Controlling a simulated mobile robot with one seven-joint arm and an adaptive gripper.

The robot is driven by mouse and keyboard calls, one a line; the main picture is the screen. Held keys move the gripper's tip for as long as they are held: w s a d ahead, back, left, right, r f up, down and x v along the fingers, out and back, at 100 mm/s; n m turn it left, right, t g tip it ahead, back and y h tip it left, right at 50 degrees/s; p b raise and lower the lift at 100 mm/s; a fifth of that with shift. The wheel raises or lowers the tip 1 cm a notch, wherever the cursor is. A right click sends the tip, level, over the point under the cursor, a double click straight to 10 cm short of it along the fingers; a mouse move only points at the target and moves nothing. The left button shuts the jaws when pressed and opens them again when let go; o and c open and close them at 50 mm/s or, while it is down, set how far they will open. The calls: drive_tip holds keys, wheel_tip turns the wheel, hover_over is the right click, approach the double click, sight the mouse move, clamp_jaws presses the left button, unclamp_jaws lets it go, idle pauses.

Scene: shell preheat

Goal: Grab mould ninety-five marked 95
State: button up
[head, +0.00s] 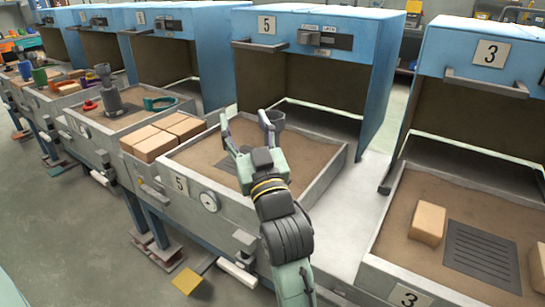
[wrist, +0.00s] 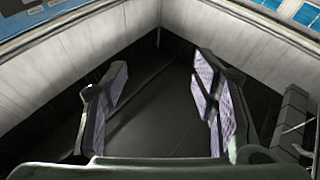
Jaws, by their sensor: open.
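My gripper (head: 244,122) is open over the sand bed of the booth marked 5 (head: 266,26), with nothing visible between its fingers. A small grey cup-like piece (head: 277,117) stands just right of the right fingertip; I cannot tell whether they touch. In the wrist view my gripper (wrist: 160,72) shows two spread fingers with pale patterned pads above a dark surface, between pale walls meeting in a corner. No mark 95 is readable in either view, so I cannot tell which thing is mould ninety-five.
Tan blocks (head: 168,134) lie left of the bed. The booth marked 3 (head: 491,53) holds a tan block (head: 428,222) and a dark grate (head: 482,253). A grey stacked piece (head: 109,95) and a teal clamp-like piece (head: 160,103) stand on the bed farther left. Bed rims surround the sand.

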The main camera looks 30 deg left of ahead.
sight(277, 118)
drive_tip(key=w+d+f+m+h+p, duration=0.1)
drive_tip(key=w+d+f+h, duration=0.15)
drive_tip(key=w+f, duration=0.2)
drive_tip(key=w+d+f+m+h, duration=0.2)
drive_tip(key=w+f+h, duration=0.1)
drive_tip(key=f, duration=0.3)
drive_tip(key=p+x, duration=0.1)
drive_tip(key=x, duration=0.2)
drive_tip(key=p+x, duration=0.1)
drive_tip(key=x, duration=0.2)
drive_tip(key=p+x, duration=0.1)
drive_tip(key=x, duration=0.3)
drive_tip(key=shift+s+a+f, duration=0.25)
drive_tip(key=shift+s, duration=0.05)
drive_tip(key=shift+w+a+f, duration=0.1)
drive_tip(key=shift+w+a, duration=0.1)
drive_tip(key=shift+c, duration=0.3)
clamp_jaws()
drive_tip(key=shift+s, duration=0.1)
